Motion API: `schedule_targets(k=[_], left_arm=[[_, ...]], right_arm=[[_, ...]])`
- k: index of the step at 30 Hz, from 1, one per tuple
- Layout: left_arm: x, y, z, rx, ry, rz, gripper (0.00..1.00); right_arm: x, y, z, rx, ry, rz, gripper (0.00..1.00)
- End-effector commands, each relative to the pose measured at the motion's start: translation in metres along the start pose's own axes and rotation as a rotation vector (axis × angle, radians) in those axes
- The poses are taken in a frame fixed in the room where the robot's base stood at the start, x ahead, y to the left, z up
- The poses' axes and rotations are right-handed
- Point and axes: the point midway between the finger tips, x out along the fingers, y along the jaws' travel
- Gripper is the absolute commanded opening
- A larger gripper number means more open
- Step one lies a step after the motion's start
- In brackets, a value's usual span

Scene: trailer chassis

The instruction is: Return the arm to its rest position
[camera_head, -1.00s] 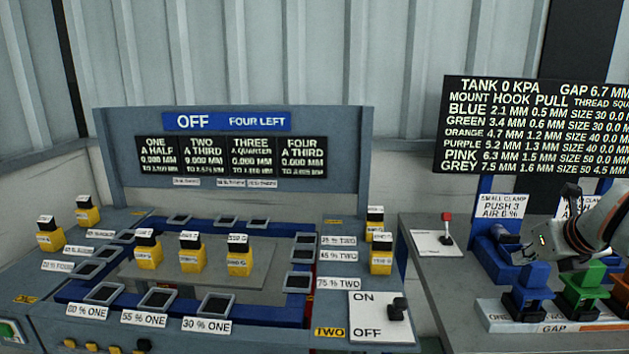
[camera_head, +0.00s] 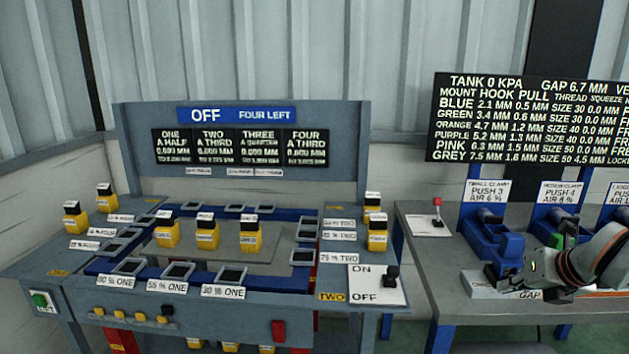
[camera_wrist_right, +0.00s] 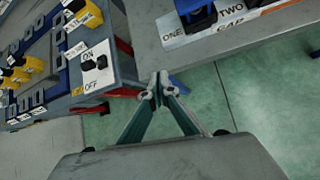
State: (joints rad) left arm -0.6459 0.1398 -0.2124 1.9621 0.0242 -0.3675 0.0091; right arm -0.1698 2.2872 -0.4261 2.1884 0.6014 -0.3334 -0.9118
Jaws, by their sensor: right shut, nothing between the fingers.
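My right gripper (camera_head: 541,266) is at the right side of the head view, in front of the clamp table, with its arm coming in from the right edge. In the right wrist view its fingertips (camera_wrist_right: 160,88) meet and hold nothing. Below them are the green floor and the gap between the two tables. In the head view the gripper hides part of the strip marked GAP and the stands on it. My left gripper is not in view.
The left bench (camera_head: 230,313) carries several yellow blocks and an ON/OFF switch (camera_head: 391,277). The right table (camera_head: 418,262) carries blue clamps (camera_head: 491,235) and a small red-topped lever (camera_head: 437,206). A dark readout board (camera_head: 520,118) stands behind. Green floor (camera_wrist_right: 205,100) is free between the tables.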

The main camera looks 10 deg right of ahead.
Motion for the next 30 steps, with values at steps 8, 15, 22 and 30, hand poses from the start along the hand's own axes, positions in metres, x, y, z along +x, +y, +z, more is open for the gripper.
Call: schedule_targets(k=[8, 15, 22, 30], left_arm=[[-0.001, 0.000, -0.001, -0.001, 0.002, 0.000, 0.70], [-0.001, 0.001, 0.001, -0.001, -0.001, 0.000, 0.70], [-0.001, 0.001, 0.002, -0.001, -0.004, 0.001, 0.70], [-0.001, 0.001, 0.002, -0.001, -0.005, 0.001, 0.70]], right_arm=[[0.055, 0.013, -0.078, 0.308, 0.097, 0.146, 0.00], [0.093, 0.031, -0.151, 0.621, 0.178, 0.250, 0.00], [0.119, 0.053, -0.219, 0.940, 0.248, 0.319, 0.00], [0.137, 0.081, -0.296, 1.329, 0.315, 0.360, 0.00]])
